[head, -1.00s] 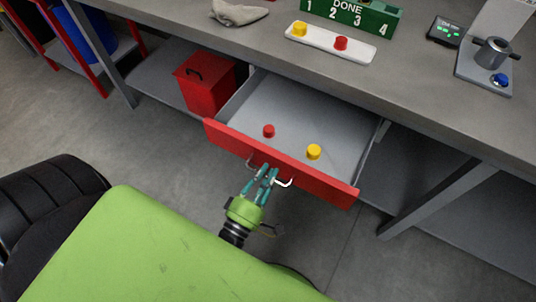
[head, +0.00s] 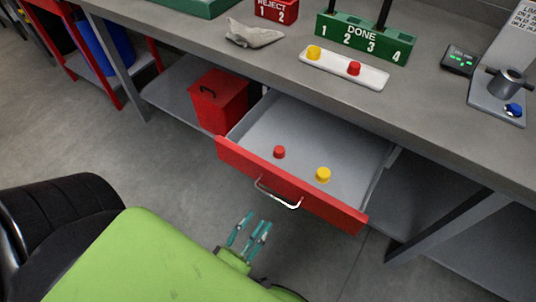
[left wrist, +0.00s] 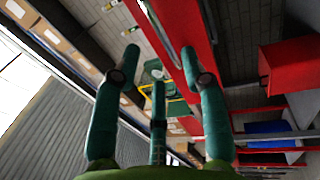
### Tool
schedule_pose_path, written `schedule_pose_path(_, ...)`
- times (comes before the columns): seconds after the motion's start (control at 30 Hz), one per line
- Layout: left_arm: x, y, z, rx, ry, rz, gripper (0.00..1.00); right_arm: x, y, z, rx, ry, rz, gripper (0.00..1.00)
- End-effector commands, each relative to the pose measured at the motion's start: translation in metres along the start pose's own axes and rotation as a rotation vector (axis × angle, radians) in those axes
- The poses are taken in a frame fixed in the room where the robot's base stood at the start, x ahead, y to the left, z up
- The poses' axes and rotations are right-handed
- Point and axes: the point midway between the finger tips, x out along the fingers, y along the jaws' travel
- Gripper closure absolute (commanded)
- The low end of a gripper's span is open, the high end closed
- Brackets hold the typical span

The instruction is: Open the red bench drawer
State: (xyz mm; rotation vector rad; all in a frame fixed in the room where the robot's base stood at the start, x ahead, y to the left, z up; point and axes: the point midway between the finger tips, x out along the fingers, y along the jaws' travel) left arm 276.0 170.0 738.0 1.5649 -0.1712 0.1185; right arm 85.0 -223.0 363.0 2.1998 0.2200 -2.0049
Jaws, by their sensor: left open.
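The red bench drawer (head: 250,162) is pulled out from under the grey workbench, and its grey inside shows. A red cap-like piece (head: 279,152) and a yellow one (head: 323,174) lie in it. Its metal handle (head: 277,194) on the front is free. My left gripper (head: 252,229) is open and empty, below and apart from the handle. In the left wrist view its teal fingers (left wrist: 158,62) are spread, with the red drawer front (left wrist: 190,25) beyond them. My right gripper is not in view.
A red box (head: 218,103) stands on the shelf left of the drawer. The bench top (head: 420,95) holds a white tray (head: 343,70), a green DONE rack (head: 365,38), a cloth (head: 254,36) and a fixture (head: 498,95). Bench legs stand at both sides.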

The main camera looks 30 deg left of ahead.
Motion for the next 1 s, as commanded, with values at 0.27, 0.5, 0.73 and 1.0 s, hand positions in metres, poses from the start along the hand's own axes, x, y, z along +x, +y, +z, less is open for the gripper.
schedule_pose_path(0.27, -0.033, 0.0, 0.0, 0.0, -0.002, -0.001, 0.56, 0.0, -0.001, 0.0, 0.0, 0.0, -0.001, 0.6)
schedule_pose_path(0.5, -0.035, 0.0, 0.0, 0.0, -0.001, 0.0, 0.56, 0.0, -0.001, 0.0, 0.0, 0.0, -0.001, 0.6)
schedule_pose_path(0.73, -0.034, 0.0, 0.0, 0.0, -0.001, 0.0, 0.56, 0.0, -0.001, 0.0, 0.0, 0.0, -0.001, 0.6)
schedule_pose_path(1.0, -0.034, -0.023, 0.004, 0.08, -0.035, -0.068, 0.56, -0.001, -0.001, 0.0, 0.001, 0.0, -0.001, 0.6)
